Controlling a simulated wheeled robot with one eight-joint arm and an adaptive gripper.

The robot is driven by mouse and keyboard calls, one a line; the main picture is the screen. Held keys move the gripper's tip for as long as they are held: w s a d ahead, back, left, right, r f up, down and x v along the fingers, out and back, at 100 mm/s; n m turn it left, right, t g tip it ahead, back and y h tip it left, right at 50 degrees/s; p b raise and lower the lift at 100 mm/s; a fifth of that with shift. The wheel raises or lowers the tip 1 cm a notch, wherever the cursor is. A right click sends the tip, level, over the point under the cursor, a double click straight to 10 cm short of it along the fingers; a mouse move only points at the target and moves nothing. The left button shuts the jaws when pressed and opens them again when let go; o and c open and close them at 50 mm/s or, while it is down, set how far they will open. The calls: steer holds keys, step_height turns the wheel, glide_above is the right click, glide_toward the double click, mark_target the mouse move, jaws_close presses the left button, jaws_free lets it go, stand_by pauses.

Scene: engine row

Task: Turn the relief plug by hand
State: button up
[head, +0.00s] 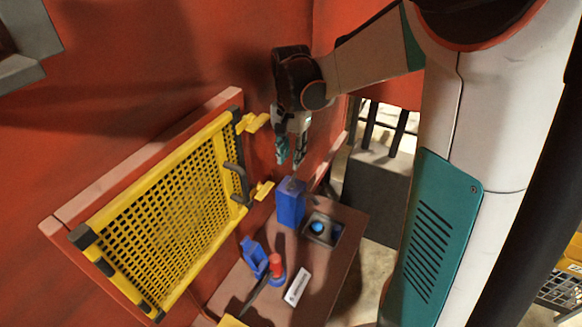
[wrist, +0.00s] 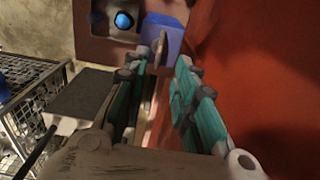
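My gripper (head: 291,160) hangs open and empty above a brown shelf (head: 345,222), its fingers pointing down. In the wrist view its fingers (wrist: 172,65) are apart with nothing between the tips. A round blue knob (head: 317,227) sits in a grey square recess on the shelf. It also shows in the wrist view (wrist: 124,20), beyond the fingertips. A red cylinder (head: 276,264) on a blue base stands nearer the shelf's front. I cannot tell which of these is the relief plug. A blue box (head: 291,203) stands below the gripper, apart from it.
A yellow mesh guard (head: 170,215) in a frame stands on the left by the red wall (head: 150,60). A blue bracket (head: 254,257) and a white label plate (head: 297,287) are on the shelf. A wire basket (wrist: 35,95) shows at left in the wrist view.

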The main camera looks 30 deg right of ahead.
steer(key=shift+r, duration=2.5)
